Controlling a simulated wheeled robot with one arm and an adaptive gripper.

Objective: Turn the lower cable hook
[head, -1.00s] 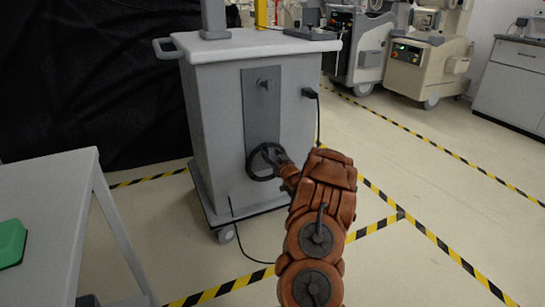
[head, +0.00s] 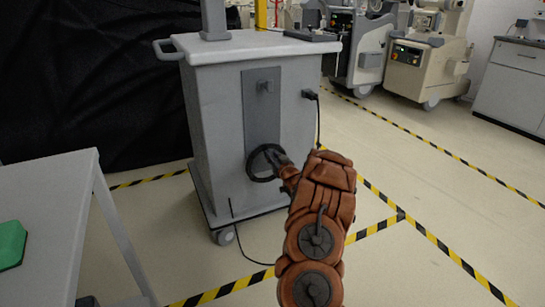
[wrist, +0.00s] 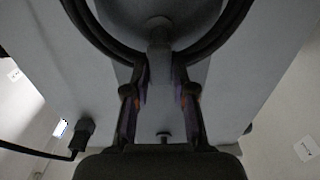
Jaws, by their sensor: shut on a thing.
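The lower cable hook (wrist: 158,32) is a small grey post on the cart's front panel, seen at the top middle of the wrist view. A loop of black cable (head: 250,165) hangs around it; the loop also shows in the wrist view (wrist: 88,38). My gripper (head: 275,157) reaches the hook from the right in the head view. In the wrist view its two dark fingers (wrist: 160,72) are shut on the hook, one on each side of the post. In the head view the fingers and cable mostly hide the hook.
The upper hook (head: 265,86) is bare, higher on the grey panel of the cart (head: 215,125). A black plug (head: 310,94) with a hanging cord is on the cart's right side. A grey table (head: 50,185) stands at the left.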

